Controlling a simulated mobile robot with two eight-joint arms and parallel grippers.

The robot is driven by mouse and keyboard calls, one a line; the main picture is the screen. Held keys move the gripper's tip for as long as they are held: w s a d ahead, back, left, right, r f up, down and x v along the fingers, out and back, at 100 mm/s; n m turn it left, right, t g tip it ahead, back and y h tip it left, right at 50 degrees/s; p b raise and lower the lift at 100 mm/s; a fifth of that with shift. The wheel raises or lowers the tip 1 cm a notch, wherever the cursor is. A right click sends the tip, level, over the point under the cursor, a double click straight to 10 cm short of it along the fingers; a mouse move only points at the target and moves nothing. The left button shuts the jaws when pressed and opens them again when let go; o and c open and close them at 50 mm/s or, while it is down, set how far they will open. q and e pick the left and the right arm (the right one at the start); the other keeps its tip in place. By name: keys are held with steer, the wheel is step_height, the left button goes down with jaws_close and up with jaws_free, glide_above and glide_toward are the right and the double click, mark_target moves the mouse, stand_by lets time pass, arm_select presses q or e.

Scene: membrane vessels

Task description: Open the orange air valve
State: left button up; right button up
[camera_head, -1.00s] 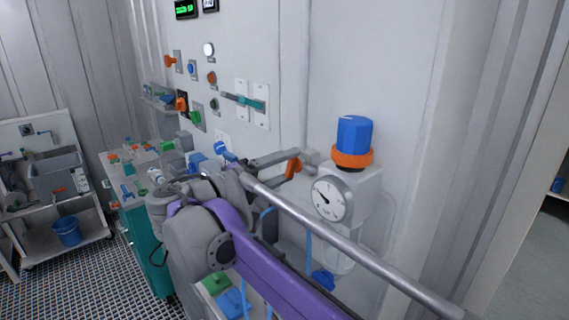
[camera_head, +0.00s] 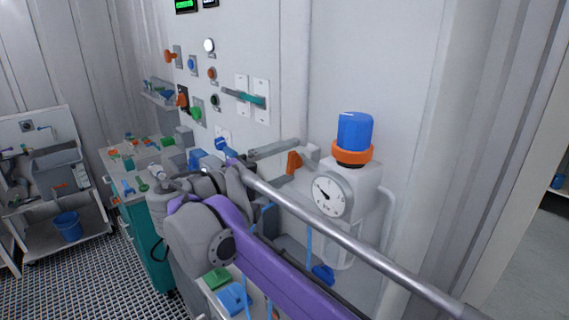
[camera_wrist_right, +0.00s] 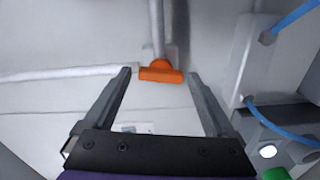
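The orange air valve handle (camera_head: 294,162) is on the wall left of a pressure gauge. In the right wrist view the handle (camera_wrist_right: 160,74) sits at the foot of a pale vertical pipe. My right gripper (camera_wrist_right: 160,71) is open, with one dark finger on each side of the handle. Gaps show between the handle and both fingertips; how deep the handle lies between them I cannot tell. In the head view a grey finger reaches toward the handle, and the rest of the gripper is partly hidden. My left gripper is not in view.
A regulator with a blue knob (camera_head: 355,130), orange collar and round gauge (camera_head: 328,196) stands right of the valve. A silver bar (camera_head: 350,245) crosses in front. Blue tubes (camera_wrist_right: 280,130) run at right. A wall panel and carts with a blue bucket (camera_head: 68,226) are left.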

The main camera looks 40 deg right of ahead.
steer(key=shift+a, duration=0.1)
steer(key=a, duration=1)
steer(key=shift+s+a+b, duration=0.3)
steer(key=shift+s+b, duration=0.1)
steer(key=shift+s, duration=0.05)
steer(key=s+d+f+n+y, duration=0.1)
steer(key=s+d+f+y, duration=0.15)
steer(key=f, duration=0.45)
steer(key=s+d+f+n+y, duration=0.1)
steer(key=s+f+y, duration=0.15)
steer(key=f, duration=0.45)
steer(key=s+d+f+n+y, duration=0.1)
steer(key=s+f+y, duration=0.15)
steer(key=f, duration=0.45)
steer(key=s+a+f+t+y, duration=0.1)
steer(key=s+a+f+y, duration=0.1)
steer(key=f, duration=0.4)
steer(key=s+a+f+m+t+y, duration=0.1)
steer(key=s+a+f+y, duration=0.2)
steer(key=f+y, duration=0.2)
steer(key=s+a+f+m+t+y, duration=0.1)
steer(key=s+a+f+y, duration=0.1)
steer(key=f, duration=0.6)
steer(key=shift+s+a+f+t+y, duration=0.3)
steer(key=shift+a+f+t+y, duration=0.1)
steer(key=shift+a+y, duration=0.3)
steer(key=shift+a, duration=0.2)
steer(key=shift+c, duration=0.3)
